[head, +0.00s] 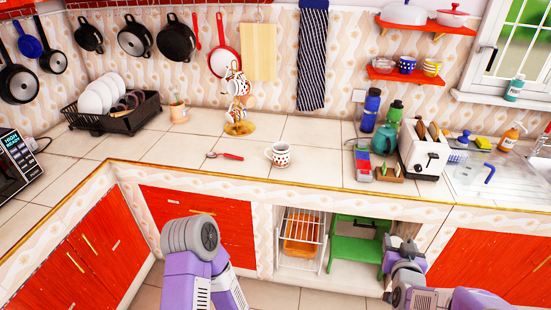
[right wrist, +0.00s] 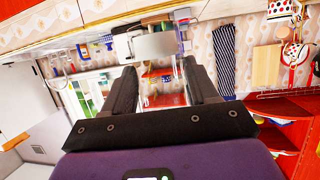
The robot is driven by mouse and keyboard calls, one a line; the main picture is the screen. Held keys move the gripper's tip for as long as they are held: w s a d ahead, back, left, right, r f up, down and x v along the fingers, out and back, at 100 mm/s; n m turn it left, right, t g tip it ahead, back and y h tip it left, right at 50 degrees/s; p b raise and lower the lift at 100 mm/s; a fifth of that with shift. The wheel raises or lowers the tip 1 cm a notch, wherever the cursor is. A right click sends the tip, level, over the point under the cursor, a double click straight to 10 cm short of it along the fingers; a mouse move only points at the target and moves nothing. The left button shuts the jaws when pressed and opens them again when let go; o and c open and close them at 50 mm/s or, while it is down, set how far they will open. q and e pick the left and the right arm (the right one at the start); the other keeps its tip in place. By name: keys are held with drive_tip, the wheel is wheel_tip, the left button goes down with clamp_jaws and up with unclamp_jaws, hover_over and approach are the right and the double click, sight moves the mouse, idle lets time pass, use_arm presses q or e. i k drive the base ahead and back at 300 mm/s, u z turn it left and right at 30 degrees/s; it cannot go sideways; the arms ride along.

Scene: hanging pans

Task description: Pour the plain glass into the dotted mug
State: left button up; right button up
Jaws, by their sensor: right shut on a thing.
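The dotted mug (head: 281,156), white with dark reddish dots, stands upright on the tiled counter. My right gripper (head: 401,246) is low in front of the counter, right of the mug and well apart from it. In the right wrist view, the gripper (right wrist: 160,74) is shut on the plain glass (right wrist: 160,90), which is see-through and hard to make out between the fingers. Its fill cannot be told. In the head view I cannot pick out the glass. Part of my left arm shows, but its gripper does not.
A red-handled spoon (head: 226,155) lies left of the mug. A mug tree (head: 239,127) with similar dotted mugs stands behind. A teal teapot (head: 384,139), bottles and a toaster (head: 425,149) crowd the right. The counter's front edge (head: 300,189) lies between gripper and mug.

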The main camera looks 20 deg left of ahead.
sight(281, 150)
drive_tip(key=z, duration=0.05)
drive_tip(key=k, duration=0.1)
drive_tip(key=u, duration=0.8)
drive_tip(key=i, duration=0.5)
